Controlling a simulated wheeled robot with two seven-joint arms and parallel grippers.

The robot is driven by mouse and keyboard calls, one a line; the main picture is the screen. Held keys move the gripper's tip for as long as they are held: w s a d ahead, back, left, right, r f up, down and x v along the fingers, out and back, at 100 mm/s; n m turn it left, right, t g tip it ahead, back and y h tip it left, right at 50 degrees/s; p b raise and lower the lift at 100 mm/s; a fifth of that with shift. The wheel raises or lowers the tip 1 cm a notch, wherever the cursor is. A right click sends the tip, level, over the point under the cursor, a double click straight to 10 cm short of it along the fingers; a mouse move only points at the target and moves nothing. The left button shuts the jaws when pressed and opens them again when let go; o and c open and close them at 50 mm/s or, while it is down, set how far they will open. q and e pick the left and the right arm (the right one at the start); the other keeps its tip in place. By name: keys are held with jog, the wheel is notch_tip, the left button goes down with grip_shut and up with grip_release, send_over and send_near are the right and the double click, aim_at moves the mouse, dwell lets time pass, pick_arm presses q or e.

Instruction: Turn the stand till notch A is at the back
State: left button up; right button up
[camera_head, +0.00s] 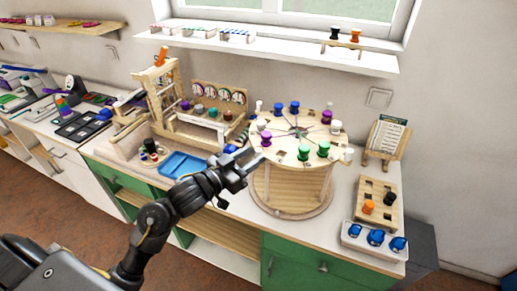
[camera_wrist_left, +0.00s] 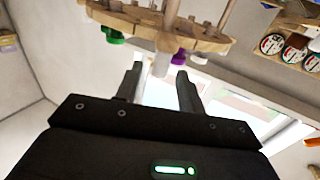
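The round wooden stand (camera_head: 292,185) has a disc top (camera_head: 288,149) on a drum with a wider round base. Purple, blue, green and white pegs stand around the disc's rim; thin dark lines fan out from its middle. Notch letters are too small to read, so I cannot tell which notch is A. My left gripper (camera_head: 258,161) is at the disc's front-left edge, near a purple peg (camera_head: 266,138). In the left wrist view its fingers (camera_wrist_left: 159,86) are apart, with a white peg (camera_wrist_left: 161,65) showing between their tips; contact is unclear. My right gripper is not in view.
A wooden rack (camera_head: 218,93) and a blue tray (camera_head: 184,165) stand left of the stand. On the right are a card holder (camera_head: 386,139), a peg board (camera_head: 375,202) and a white tray (camera_head: 373,243) with blue pieces. A shelf (camera_head: 270,47) hangs behind.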

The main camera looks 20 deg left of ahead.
aim_at(258, 149)
pick_arm(q)
jog(key=shift+x, duration=1.7)
grip_shut()
